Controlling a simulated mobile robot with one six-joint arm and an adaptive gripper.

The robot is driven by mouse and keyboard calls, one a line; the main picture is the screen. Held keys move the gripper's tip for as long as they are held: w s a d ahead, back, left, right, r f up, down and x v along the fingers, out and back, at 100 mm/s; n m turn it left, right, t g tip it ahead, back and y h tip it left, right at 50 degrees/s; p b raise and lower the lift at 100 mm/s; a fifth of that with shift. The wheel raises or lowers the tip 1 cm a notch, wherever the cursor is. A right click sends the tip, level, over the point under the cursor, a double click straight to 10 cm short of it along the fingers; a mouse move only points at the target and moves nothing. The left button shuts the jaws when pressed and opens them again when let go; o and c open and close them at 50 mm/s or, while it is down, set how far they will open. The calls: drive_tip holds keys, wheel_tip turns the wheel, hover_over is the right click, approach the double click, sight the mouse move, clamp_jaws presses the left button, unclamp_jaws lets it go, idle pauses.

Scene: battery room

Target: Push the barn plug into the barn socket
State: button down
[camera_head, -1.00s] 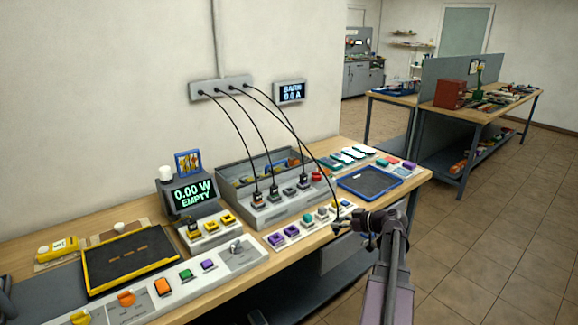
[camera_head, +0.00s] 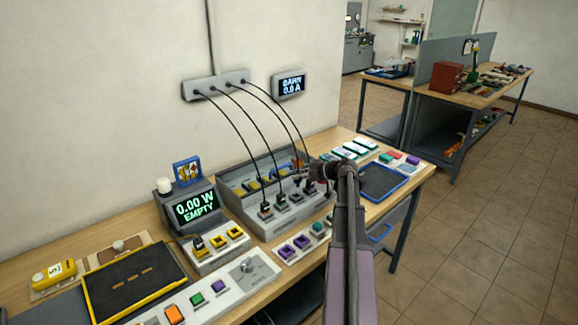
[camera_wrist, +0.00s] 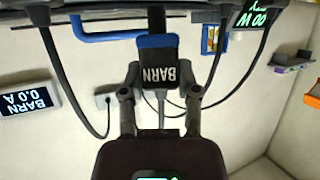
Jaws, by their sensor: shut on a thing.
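The barn plug (camera_wrist: 158,68), a dark block with a blue end and the word BARN, sits between the two fingers of my gripper (camera_wrist: 160,92) in the wrist view. The lettering appears upside down there. In the head view my gripper (camera_head: 314,174) is over the right part of the grey socket box (camera_head: 290,222), and a black cable runs down to it. My arm and gripper hide the plug and that end of the box, so I cannot tell whether the plug touches a socket. The barn display (camera_head: 289,85) reads 0.0 A.
Other black cables run from the grey wall strip (camera_head: 215,85) to plugs in the box. A watt display (camera_head: 195,206) reads 0.00 W EMPTY. A blue-rimmed tray (camera_head: 384,182) lies to the right. A panel with purple blocks (camera_head: 294,247) lies in front.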

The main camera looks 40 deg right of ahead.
drive_tip(key=shift+w+r, duration=0.15)
drive_tip(key=shift+w, duration=0.3)
drive_tip(key=shift+w, duration=0.1)
drive_tip(key=shift+f, duration=0.2)
drive_tip(key=shift+f+b, duration=2.75)
drive_tip(key=shift+b, duration=0.15)
drive_tip(key=shift+f+b, duration=0.6)
drive_tip(key=c, duration=0.6)
unclamp_jaws()
drive_tip(key=shift+r, duration=0.1)
